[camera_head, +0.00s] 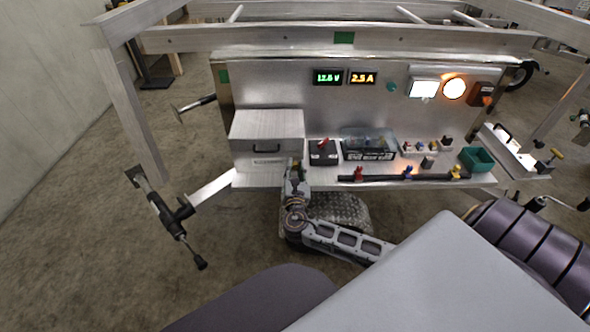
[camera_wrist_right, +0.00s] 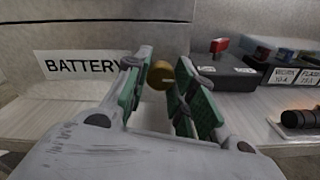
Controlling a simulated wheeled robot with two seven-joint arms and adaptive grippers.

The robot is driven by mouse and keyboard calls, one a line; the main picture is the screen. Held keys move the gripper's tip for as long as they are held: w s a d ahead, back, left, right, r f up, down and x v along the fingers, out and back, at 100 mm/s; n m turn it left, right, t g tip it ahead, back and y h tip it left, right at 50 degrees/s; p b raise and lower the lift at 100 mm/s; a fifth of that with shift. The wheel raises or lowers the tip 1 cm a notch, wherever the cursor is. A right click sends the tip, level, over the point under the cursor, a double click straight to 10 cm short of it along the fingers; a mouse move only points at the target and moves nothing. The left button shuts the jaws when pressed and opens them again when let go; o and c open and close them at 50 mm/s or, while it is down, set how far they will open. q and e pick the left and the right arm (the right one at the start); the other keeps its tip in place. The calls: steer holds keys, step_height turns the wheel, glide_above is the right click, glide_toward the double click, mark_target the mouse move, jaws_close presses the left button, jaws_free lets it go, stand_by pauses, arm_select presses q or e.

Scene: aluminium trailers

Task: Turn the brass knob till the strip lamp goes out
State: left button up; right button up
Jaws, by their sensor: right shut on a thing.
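The brass knob (camera_wrist_right: 160,75) shows in the right wrist view between the fingertips of my right gripper (camera_wrist_right: 163,78), just right of the BATTERY label. My right gripper (camera_head: 297,168) is shut on the knob, with green pads on both sides of it. In the head view the gripper hides the knob. A white rectangular lamp (camera_head: 424,88) on the upright panel is lit, and a round amber lamp (camera_head: 455,88) beside it glows; I cannot tell for sure which is the strip lamp. My left gripper is not in view.
A grey box with a drawer handle (camera_head: 267,135) stands left of the gripper. A black box with a red switch (camera_head: 322,150) is close on its right. A clear bin (camera_head: 368,145) and a green tray (camera_head: 478,159) stand further right. Displays (camera_head: 345,78) read 12.8 V and 2.5 A.

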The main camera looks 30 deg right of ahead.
steer(key=o, duration=0.9)
steer(key=shift+o, duration=0.7)
steer(key=shift+v, duration=0.75)
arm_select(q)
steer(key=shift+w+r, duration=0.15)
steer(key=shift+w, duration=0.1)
arm_select(e)
steer(key=v, duration=1)
steer(key=shift+s+a, duration=0.15)
steer(key=shift+a, duration=0.05)
